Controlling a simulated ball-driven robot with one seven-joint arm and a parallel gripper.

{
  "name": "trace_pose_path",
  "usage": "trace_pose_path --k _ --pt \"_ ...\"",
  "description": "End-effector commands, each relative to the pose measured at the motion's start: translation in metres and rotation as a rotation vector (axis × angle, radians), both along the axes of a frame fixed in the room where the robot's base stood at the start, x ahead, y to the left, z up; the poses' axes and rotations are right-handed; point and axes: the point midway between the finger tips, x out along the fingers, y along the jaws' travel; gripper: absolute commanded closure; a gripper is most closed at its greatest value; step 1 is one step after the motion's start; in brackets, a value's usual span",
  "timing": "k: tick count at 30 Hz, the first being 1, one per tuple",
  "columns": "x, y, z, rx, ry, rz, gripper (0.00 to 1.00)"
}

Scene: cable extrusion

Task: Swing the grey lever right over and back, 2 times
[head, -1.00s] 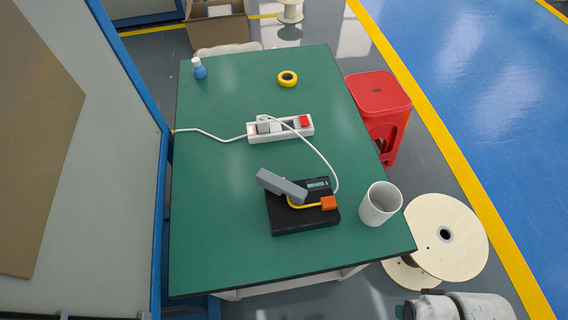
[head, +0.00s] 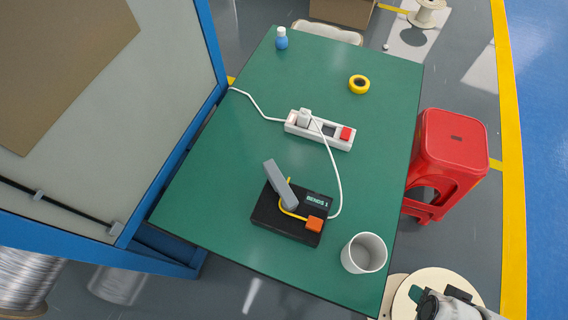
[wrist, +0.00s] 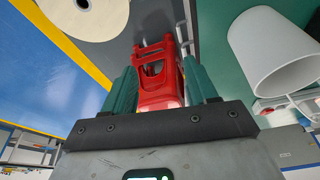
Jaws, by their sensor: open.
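The grey lever (head: 280,185) stands tilted up on a black base box (head: 262,212) on the green table, in the head view. Its upper end leans to the upper left. The wrist view does not show the lever. Part of my arm shows at the lower right of the head view.
A white cup (head: 364,253) stands right of the box, near the table's edge; it also shows in the wrist view (wrist: 272,55). A white power strip (head: 320,130) with a cable lies behind. Yellow tape (head: 359,84), a blue bottle (head: 281,40) and a red stool (head: 450,150) are farther off.

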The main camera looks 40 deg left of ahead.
Motion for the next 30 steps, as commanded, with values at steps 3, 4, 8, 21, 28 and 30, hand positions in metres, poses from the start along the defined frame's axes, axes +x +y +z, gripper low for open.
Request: trace_pose_path --k 3,4,8,21,28,30 --pt "0.023 0.02 0.006 0.005 -0.015 0.056 0.43" --pt "0.028 0.026 0.007 0.005 -0.018 0.069 0.43" --pt "0.051 0.053 0.011 0.009 -0.019 0.138 0.43" --pt "0.111 0.265 0.035 -0.042 0.098 0.596 0.43" --pt "0.084 0.398 0.07 -0.122 0.194 0.864 0.43" --pt "0.073 0.423 0.08 -0.142 0.212 0.916 0.43"
